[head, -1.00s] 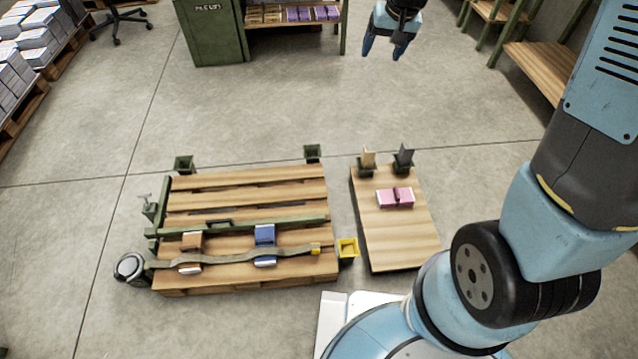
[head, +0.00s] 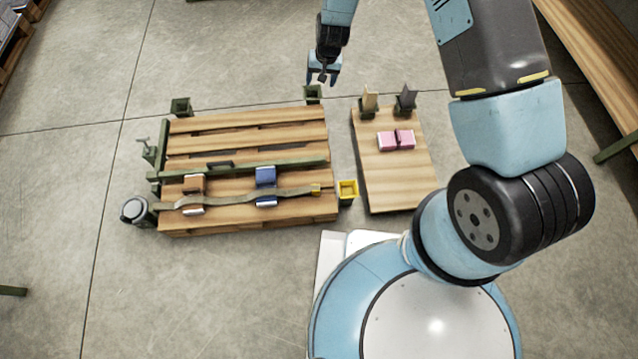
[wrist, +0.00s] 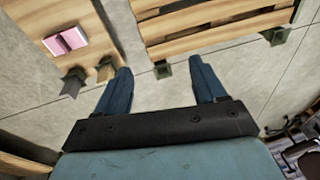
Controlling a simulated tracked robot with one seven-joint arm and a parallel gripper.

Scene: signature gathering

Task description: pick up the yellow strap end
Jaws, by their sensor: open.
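The yellow strap end (head: 316,189) is at the right end of an olive strap (head: 225,196) that lies across the wooden pallet (head: 245,136). The strap passes over a brown bundle (head: 194,186) and a blue bundle (head: 266,178). My gripper (head: 322,80) is in the air beyond the pallet's far right corner, well apart from the strap end. In the wrist view my gripper (wrist: 160,88) has its two blue fingers spread wide with nothing between them. The yellow strap end is not visible in the wrist view.
A yellow square cup (head: 347,190) stands at the pallet's right edge, beside the strap end. Green corner posts (head: 181,106) stand at the pallet. A green bar (head: 245,170) crosses it. A smaller board (head: 395,185) with pink bundles (head: 396,140) lies to the right.

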